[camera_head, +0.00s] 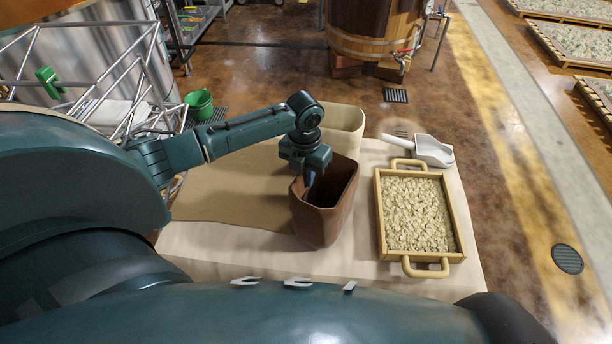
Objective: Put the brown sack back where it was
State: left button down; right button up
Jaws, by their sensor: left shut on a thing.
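The brown sack (322,222) is an open-topped, dark reddish-brown container near the middle of the cloth-covered table. Its mouth faces up and its inside looks dark. My left gripper (309,190) points down and is shut on the sack's left rim. The fingertips are partly hidden at the rim. I cannot tell whether the sack's bottom touches the table or hangs just above it. My right gripper is not in view.
A beige sack (346,122) stands behind the brown one. A brown mat (225,197) lies left. A wooden tray (459,227) of pale flakes stands right, with a white scoop (433,150) behind it. Bare table (330,264) shows in front.

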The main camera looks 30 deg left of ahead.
pick_arm(q)
jog(key=shift+f, duration=0.3)
jog(key=shift+s+d+f, duration=0.1)
jog(key=shift+s+f, duration=0.15)
jog(key=shift+f, duration=0.4)
jog(key=c, duration=1.9)
grip_release()
jog(key=o, duration=0.3)
jog(key=shift+w, duration=0.2)
jog(key=shift+o, duration=0.5)
jog(key=shift+r, duration=0.1)
